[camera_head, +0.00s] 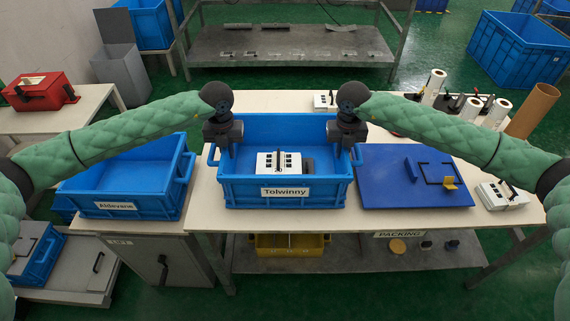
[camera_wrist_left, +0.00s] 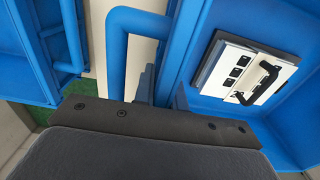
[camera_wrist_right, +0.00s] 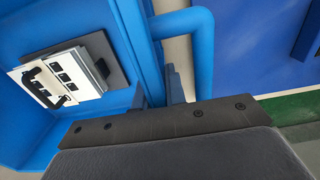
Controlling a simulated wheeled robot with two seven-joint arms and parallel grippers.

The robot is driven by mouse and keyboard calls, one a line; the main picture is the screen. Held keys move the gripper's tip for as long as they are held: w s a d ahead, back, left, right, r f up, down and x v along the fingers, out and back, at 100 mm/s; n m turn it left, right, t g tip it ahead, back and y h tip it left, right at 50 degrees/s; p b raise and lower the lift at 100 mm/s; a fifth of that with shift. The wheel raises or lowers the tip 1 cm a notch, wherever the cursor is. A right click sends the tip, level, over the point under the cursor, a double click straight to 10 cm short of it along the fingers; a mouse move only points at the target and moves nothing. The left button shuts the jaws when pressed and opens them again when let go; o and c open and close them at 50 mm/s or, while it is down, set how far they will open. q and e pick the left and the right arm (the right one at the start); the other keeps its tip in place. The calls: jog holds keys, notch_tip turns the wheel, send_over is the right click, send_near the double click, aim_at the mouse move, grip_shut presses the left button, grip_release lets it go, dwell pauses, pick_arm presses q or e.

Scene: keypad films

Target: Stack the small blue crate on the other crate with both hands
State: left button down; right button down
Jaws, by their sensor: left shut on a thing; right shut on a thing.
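The blue crate labelled "Tolwinny" (camera_head: 240,192) is at the front of the pale table. It holds a white device with black buttons and a handle (camera_head: 279,161), on a dark piece. My left gripper (camera_head: 222,150) is shut on the crate's left side wall beside its handle (camera_wrist_left: 117,55). My right gripper (camera_head: 346,150) is shut on its right side wall beside the other handle (camera_wrist_right: 200,45). The crate looks level; I cannot tell whether its base touches the table. Another blue crate, labelled "Aldevens" or similar (camera_head: 125,177), stands to its left, empty and apart from it.
A blue panel (camera_head: 390,180) with a yellow part (camera_head: 450,183) lies right of the held crate. Another white device (camera_head: 500,195) sits at the table's right end. White rolls (camera_head: 432,86) and a brown tube (camera_head: 533,110) stand behind. A narrow gap separates the two crates.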

pick_arm(q)
jog(key=shift+w+r, duration=0.1)
jog(key=shift+r, duration=0.15)
pick_arm(e)
jog(key=shift+r, duration=0.25)
